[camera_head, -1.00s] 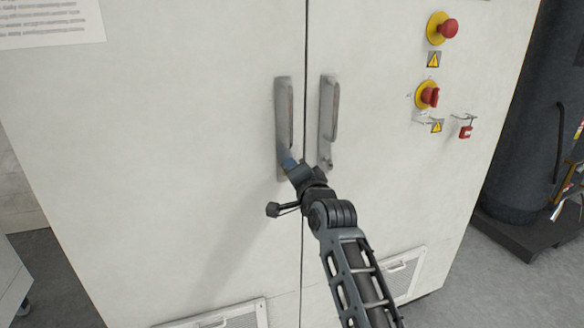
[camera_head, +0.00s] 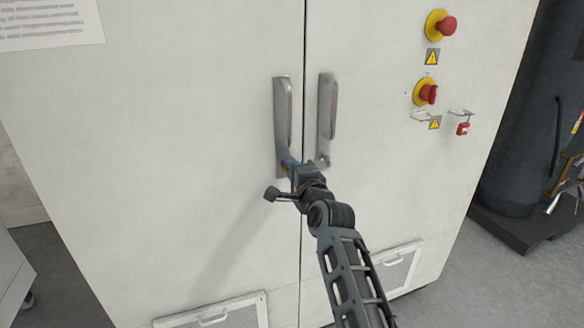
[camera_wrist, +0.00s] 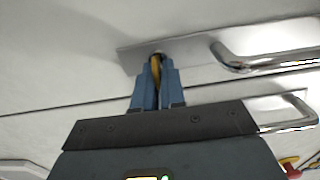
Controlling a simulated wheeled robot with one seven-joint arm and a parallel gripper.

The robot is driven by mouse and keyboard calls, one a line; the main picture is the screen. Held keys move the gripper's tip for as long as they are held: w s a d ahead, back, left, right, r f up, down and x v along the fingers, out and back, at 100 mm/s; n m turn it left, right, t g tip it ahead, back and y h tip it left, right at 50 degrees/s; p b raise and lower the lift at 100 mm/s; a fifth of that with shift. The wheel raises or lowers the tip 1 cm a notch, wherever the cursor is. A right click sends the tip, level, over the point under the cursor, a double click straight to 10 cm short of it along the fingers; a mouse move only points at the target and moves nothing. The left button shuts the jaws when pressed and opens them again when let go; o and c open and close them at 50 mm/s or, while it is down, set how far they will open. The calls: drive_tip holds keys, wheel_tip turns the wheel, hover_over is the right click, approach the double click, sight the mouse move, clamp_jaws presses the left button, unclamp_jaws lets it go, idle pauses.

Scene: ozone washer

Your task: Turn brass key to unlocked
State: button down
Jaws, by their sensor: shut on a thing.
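The brass key (camera_wrist: 155,68) shows in the wrist view as a thin gold piece between my blue fingertips, at the end of a metal handle plate (camera_wrist: 195,46). My gripper (camera_wrist: 156,75) is shut on it. In the head view my gripper (camera_head: 287,163) is at the bottom of the left door handle (camera_head: 284,108). There the key is hidden behind the fingers. I cannot tell the key's exact turn angle.
The white cabinet (camera_head: 180,130) has a second handle (camera_head: 327,105) just right of the door seam. A red emergency button (camera_head: 446,25), a red rotary switch (camera_head: 427,94) and a red padlock (camera_head: 463,129) are on the right. A dark tank (camera_head: 525,120) stands beyond.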

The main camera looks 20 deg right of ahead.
drive_tip(key=shift+f, duration=0.1)
drive_tip(key=c, duration=1.3)
unclamp_jaws()
drive_tip(key=s, duration=0.7)
drive_tip(key=shift+s, duration=0.4)
